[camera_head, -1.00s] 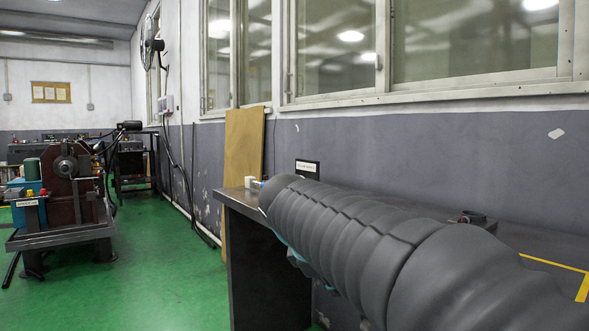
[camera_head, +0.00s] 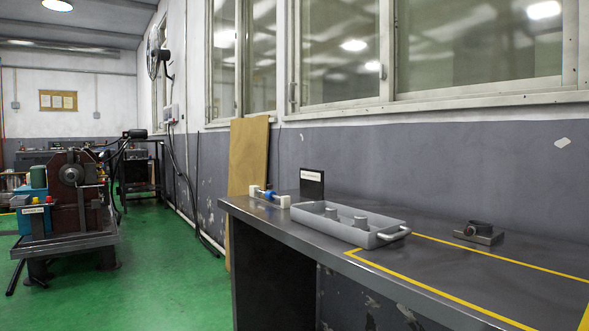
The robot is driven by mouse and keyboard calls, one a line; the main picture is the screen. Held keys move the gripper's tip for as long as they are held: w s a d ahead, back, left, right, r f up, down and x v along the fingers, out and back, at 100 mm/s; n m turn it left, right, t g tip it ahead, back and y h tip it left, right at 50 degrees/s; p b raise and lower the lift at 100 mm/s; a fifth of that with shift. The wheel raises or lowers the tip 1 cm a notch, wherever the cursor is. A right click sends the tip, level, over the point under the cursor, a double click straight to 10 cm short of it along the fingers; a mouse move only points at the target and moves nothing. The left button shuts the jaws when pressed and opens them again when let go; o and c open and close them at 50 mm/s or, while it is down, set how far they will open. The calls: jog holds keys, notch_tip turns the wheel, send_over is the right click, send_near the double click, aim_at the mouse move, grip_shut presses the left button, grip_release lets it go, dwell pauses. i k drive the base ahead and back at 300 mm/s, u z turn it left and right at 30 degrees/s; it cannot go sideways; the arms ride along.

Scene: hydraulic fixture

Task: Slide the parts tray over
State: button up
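The grey parts tray (camera_head: 348,235) sits on the dark workbench (camera_head: 420,262), left of most of the yellow taped outline (camera_head: 430,292). Its right end is at the outline's left end; I cannot tell whether it crosses the tape there. A pale handle (camera_head: 395,234) sticks out at the tray's right end. Several short grey cylindrical parts (camera_head: 359,216) stand inside it. My gripper and arm are not in view, and nothing visible touches the tray.
A small block with a ring (camera_head: 478,232) sits near the bench's back, beyond the outline. A white and blue fitting (camera_head: 269,196) and a dark labelled plate (camera_head: 312,183) are left of and behind the tray. The taped area is bare where visible. Machinery (camera_head: 65,205) stands at far left.

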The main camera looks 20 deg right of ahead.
aim_at(384, 231)
jog(key=u, duration=1.05)
jog(key=i, duration=2.25)
jog(key=z, duration=2.35)
